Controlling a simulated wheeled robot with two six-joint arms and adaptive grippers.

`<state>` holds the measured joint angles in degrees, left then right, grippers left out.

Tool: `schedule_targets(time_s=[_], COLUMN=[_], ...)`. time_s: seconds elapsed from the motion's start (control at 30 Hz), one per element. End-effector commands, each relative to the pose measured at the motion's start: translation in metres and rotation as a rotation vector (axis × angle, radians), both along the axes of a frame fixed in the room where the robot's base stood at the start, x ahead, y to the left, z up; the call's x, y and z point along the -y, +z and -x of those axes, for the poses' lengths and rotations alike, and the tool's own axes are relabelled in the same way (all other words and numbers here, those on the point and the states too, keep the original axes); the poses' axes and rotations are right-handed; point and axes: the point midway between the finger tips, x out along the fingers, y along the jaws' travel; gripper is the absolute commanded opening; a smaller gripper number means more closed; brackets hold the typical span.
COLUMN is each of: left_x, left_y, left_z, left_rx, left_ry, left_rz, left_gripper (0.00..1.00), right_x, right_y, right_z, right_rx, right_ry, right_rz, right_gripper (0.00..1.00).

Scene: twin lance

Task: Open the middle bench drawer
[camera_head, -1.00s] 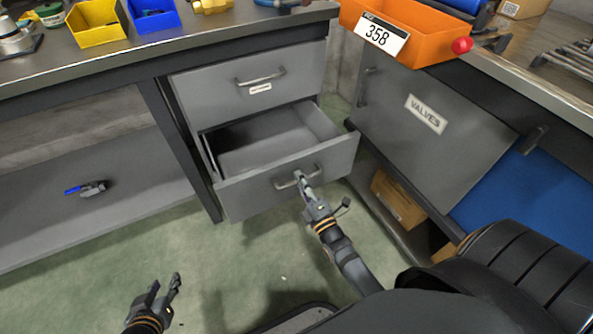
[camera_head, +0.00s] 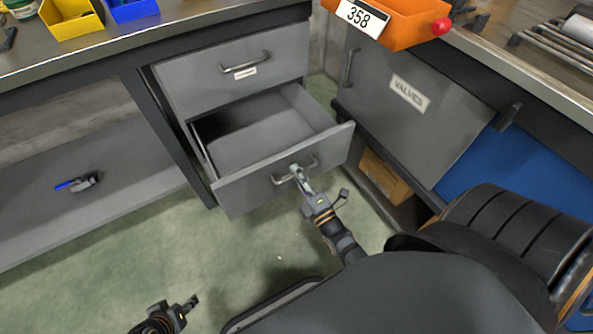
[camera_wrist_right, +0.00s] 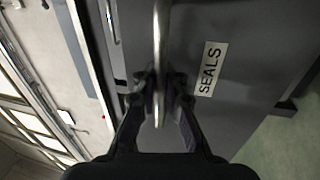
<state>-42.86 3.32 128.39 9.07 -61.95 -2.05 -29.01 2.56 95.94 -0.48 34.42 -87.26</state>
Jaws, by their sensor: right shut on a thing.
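The grey drawer (camera_head: 240,193) below the top one stands pulled out, and its inside looks empty. Its bar handle (camera_head: 314,162) is on the front. My right gripper (camera_head: 298,176) is shut on this handle. In the right wrist view the bar of the handle (camera_wrist_right: 161,40) runs between the fingers (camera_wrist_right: 160,88), beside a "SEALS" label (camera_wrist_right: 210,68). My left gripper (camera_head: 179,304) is low at the bottom of the head view, apart from the bench, with its fingers spread and empty.
The closed top drawer (camera_head: 200,85) is above. A "VALVES" cabinet door (camera_head: 400,130) stands close at the right, with a cardboard box (camera_head: 385,180) below it. A blue-handled valve (camera_head: 80,183) lies on the left shelf. Green floor (camera_head: 100,250) is clear in front.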

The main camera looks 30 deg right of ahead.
Motion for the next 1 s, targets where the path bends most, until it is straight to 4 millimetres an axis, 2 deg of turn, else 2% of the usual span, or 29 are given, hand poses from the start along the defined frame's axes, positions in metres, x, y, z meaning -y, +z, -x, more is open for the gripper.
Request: schedule_targets(time_s=[0.23,0.3,0.43,0.77,0.87,1.0], left_x=[0.000,0.000,0.000,0.000,0.000,0.000], left_y=[0.000,0.000,0.000,0.000,0.000,0.000], left_z=[0.000,0.000,0.000,0.002,0.001,0.001], left_rx=[0.000,0.000,0.000,-0.003,-0.002,-0.002], left_ry=[0.000,0.000,0.000,-0.001,0.000,0.000], left_rz=[0.000,0.000,0.000,-0.001,0.000,0.000], left_gripper=[0.40,0.40,0.40,0.40,0.40,0.40], right_x=[0.000,0.000,0.000,0.000,0.000,0.002], right_y=[-0.003,-0.003,-0.003,-0.002,-0.005,-0.012], right_z=[0.001,0.001,0.001,0.003,0.016,0.049], right_rx=[-0.008,-0.009,-0.006,-0.003,-0.006,-0.009], right_ry=[0.000,0.000,0.000,0.000,0.000,0.001], right_rz=[0.001,0.001,0.001,0.000,0.000,0.001], right_gripper=[0.00,0.14,0.32,0.32,0.32,0.32])
